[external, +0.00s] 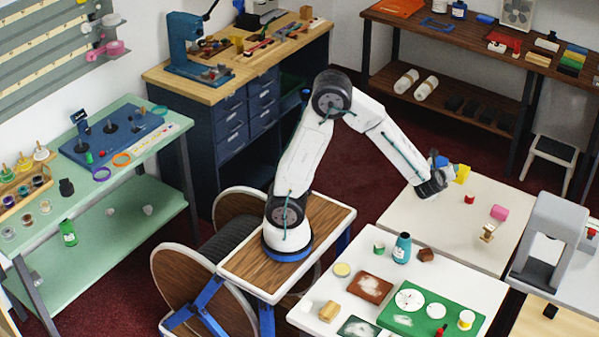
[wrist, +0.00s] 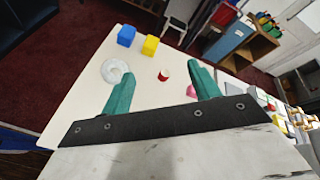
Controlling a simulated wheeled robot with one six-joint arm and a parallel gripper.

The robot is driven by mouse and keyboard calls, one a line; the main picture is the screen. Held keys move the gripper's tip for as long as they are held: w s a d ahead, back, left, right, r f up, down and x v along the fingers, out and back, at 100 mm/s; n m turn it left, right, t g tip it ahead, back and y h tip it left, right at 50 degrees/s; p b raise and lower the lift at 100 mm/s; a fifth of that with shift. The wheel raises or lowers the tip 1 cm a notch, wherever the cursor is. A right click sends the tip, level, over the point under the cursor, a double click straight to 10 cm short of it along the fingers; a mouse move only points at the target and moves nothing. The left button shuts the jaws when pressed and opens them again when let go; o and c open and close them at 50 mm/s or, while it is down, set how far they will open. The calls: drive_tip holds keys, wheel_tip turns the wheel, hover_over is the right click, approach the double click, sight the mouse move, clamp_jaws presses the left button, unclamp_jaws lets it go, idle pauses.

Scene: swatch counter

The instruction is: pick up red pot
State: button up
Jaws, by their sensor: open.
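The red pot (external: 469,198) is a small red cylinder standing on the white table, to the right of my gripper (external: 438,184) in the external view. In the wrist view the red pot (wrist: 164,76) shows a pale top and stands beyond my gripper's fingers, in line with the gap between them. The two teal fingers of my gripper (wrist: 159,76) are spread apart with nothing between them. The pot looks upright and apart from both fingers. The fingers are hard to make out in the external view.
Free white tabletop (external: 425,220) lies nearer the camera.

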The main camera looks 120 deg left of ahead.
drive_tip(key=w+a+f+m+t, duration=0.2)
drive_tip(key=w+a+f+m, duration=0.1)
drive_tip(key=a+f+m, duration=0.3)
drive_tip(key=m+t, duration=0.3)
drive_tip(key=m, duration=0.2)
approach(469, 197)
drive_tip(key=a, duration=0.2)
drive_tip(key=w+a, duration=0.1)
drive_tip(key=shift+f+h, duration=0.3)
drive_tip(key=shift+f, duration=0.1)
drive_tip(key=shift+w+a+f, duration=0.15)
drive_tip(key=shift+a+f, duration=0.05)
drive_tip(key=shift+a, duration=0.1)
drive_tip(key=x, duration=0.7)
drive_tip(key=shift+s+a+r, duration=0.1)
drive_tip(key=shift+s+a, duration=0.05)
drive_tip(key=shift+s, duration=0.05)
drive_tip(key=c, duration=1.1)
